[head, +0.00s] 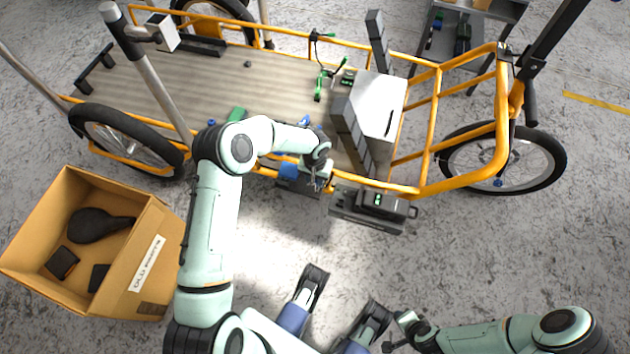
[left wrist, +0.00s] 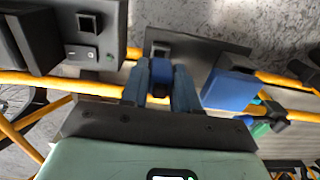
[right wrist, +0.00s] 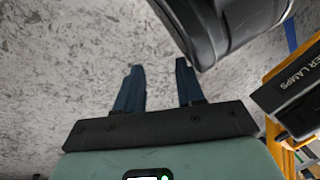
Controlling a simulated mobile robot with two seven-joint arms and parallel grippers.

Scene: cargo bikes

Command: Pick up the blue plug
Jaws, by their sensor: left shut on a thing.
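My left gripper (head: 318,180) is at the near rail of the yellow cargo bike (head: 432,140), over a small grey shelf (left wrist: 215,52). In the left wrist view my left gripper (left wrist: 161,68) is shut on the blue plug (left wrist: 161,50), a small dark piece with blue on it, between its blue fingertips. I cannot tell whether the plug still touches the shelf. A larger blue block (left wrist: 230,86) sits just right of the fingers; it also shows in the head view (head: 290,170). My right gripper (right wrist: 160,82) is open and empty above the concrete floor.
A white box (head: 385,100) and dark grey panels stand on the bike's bed. A cardboard box (head: 150,265) with black parts stands on the floor at left.

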